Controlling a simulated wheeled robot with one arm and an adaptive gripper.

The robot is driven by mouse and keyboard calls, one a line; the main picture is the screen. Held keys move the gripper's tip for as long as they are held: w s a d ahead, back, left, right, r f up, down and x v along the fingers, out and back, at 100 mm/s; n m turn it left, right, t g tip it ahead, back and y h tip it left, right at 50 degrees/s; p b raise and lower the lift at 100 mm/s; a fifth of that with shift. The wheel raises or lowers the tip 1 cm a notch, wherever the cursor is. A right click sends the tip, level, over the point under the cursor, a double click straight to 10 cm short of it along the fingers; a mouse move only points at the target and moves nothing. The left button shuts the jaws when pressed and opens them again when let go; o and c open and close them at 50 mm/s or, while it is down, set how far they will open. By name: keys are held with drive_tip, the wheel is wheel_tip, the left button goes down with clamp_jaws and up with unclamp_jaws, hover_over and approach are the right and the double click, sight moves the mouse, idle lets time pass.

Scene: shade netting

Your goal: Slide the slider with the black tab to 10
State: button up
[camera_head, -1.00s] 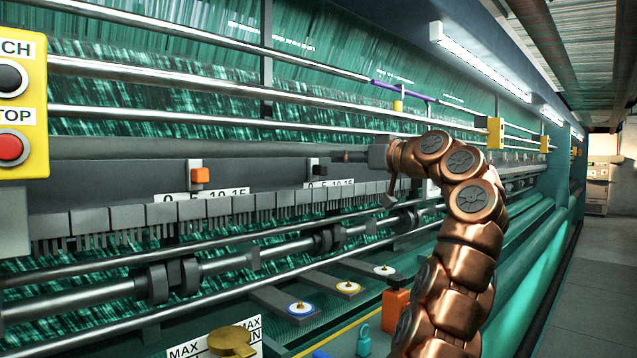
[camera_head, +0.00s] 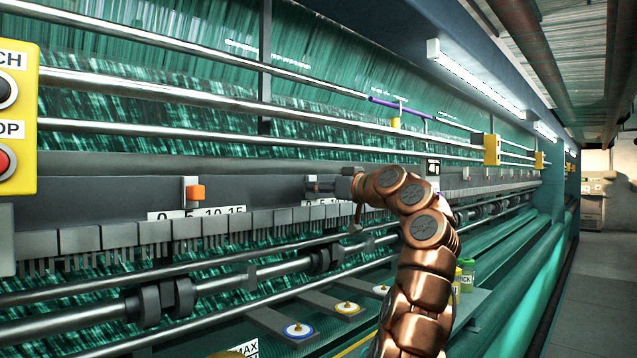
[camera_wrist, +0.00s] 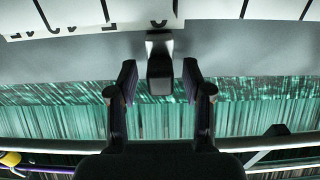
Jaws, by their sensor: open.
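The slider with the black tab (camera_head: 311,184) sits on the dark rail at the centre of the head view, near the low end of its white scale (camera_head: 316,203). A 0 and a 5 show there; my arm hides the higher numbers. In the wrist view the black tab (camera_wrist: 160,72) stands between the two fingers of my gripper (camera_wrist: 159,84). The gripper is open, with a gap on each side of the tab. The scale is upside down and cut off at the top of the wrist view. My gripper (camera_head: 330,187) reaches the tab from the right in the head view.
A slider with an orange tab (camera_head: 196,193) stands left, near 5 on its own scale (camera_head: 232,211). Long metal bars (camera_head: 190,95) run above the rail and a shaft (camera_head: 240,285) below. A yellow button panel (camera_head: 20,120) is at far left.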

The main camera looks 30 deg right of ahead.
drive_tip(key=shift+w+a, duration=0.1)
drive_tip(key=shift+w, duration=0.15)
drive_tip(key=shift+c, duration=0.2)
clamp_jaws()
idle(0.3)
